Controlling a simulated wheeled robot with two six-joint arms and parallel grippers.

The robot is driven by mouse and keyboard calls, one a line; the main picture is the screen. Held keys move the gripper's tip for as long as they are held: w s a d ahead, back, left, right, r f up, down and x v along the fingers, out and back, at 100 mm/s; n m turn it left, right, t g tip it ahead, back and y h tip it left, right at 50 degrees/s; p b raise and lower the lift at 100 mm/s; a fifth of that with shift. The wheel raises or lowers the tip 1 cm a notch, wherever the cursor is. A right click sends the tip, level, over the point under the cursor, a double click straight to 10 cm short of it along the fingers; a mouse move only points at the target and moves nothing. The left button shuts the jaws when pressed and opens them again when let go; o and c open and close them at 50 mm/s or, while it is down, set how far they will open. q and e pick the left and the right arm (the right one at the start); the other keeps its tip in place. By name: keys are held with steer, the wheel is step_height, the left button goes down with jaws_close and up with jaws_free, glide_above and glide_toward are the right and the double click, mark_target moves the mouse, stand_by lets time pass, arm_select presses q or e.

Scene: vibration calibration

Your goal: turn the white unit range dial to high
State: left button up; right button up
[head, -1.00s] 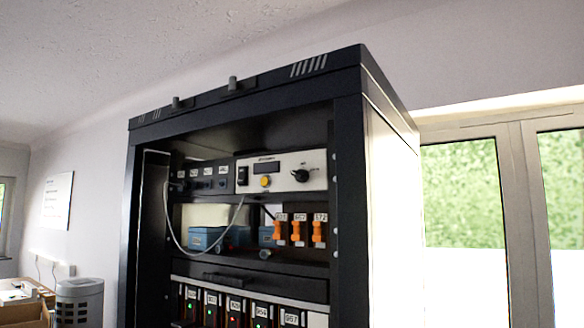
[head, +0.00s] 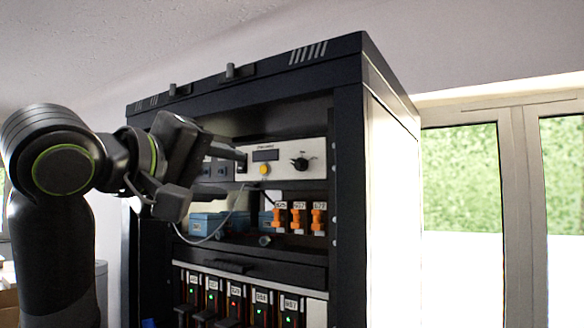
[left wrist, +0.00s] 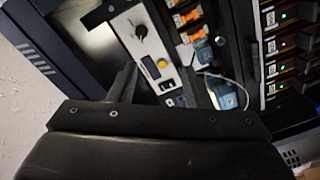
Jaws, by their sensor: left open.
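The white unit (head: 281,160) sits in the upper bay of a black rack, with a dark display, a yellow button (head: 264,169) and a black range dial (head: 301,161) at its right end. The dial also shows in the left wrist view (left wrist: 141,31); its printed marks are too small to read. My left gripper (head: 238,172) is open and empty, its fingers in front of the white unit's left end, to the left of the dial and apart from it. In the left wrist view the left gripper (left wrist: 165,88) spans the unit's lower part. My right gripper is not in view.
The black rack (head: 347,200) frames the bay with side posts and a top lip. Below the unit are orange switches (head: 298,218), blue boxes (head: 206,222) and a hanging grey cable (head: 222,228). Lower down are several modules with lights (head: 234,300). Glass doors stand at right.

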arm_select(q)
step_height(320, 180, up, 3)
steer(key=s, duration=0.2)
steer(key=p, duration=0.9)
glide_toward(295, 164)
steer(key=x, duration=0.8)
steer(key=shift+w+d, duration=0.25)
steer(key=shift+w, duration=0.15)
jaws_close()
